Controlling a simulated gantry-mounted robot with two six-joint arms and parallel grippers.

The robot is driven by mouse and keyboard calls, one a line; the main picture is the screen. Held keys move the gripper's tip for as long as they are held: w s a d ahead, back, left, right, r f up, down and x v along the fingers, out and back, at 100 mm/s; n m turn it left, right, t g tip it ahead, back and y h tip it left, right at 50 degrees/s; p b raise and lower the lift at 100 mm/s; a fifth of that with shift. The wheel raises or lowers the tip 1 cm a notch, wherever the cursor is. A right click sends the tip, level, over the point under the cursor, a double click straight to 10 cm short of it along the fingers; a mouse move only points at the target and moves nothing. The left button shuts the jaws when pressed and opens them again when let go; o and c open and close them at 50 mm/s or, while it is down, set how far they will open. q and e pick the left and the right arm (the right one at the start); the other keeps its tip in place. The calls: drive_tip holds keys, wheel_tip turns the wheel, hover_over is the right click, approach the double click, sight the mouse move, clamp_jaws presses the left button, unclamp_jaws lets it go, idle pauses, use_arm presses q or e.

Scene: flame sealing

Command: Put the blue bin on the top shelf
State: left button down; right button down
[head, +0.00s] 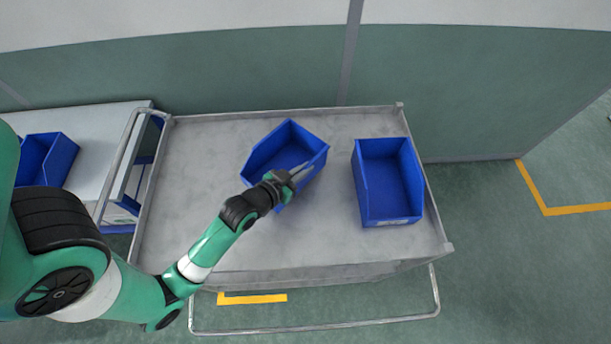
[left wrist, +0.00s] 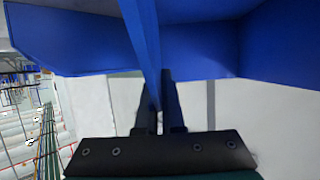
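Two blue bins are on the top of a grey cart. The middle blue bin (head: 268,152) is turned at an angle to the cart's edges; I cannot tell whether it is lifted off the surface. My left gripper (head: 298,171) is at its near right side. In the left wrist view, the two dark fingers (left wrist: 155,104) are close together on either side of the blue bin's wall (left wrist: 143,40), which runs down between them. The other blue bin (head: 388,180) stands apart at the right of the cart top. My right gripper is not in view.
The grey cart top (head: 195,190) is bare at the left and along the front. A white-topped shelf (head: 100,125) at the left holds another blue bin (head: 45,158). A metal rail (head: 118,165) rises at the cart's left end. A green wall (head: 250,75) stands behind.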

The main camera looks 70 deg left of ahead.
use_arm(q)
drive_tip(key=shift+w+f, duration=0.15)
drive_tip(key=shift+f, duration=0.1)
wheel_tip(320, 180, down, 3)
drive_tip(key=shift+f+b, duration=0.1)
drive_tip(key=shift+b, duration=0.6)
drive_tip(key=c, duration=1.5)
unclamp_jaws()
drive_tip(key=shift+f, duration=0.15)
drive_tip(key=o, duration=0.5)
drive_tip(key=shift+c, duration=0.2)
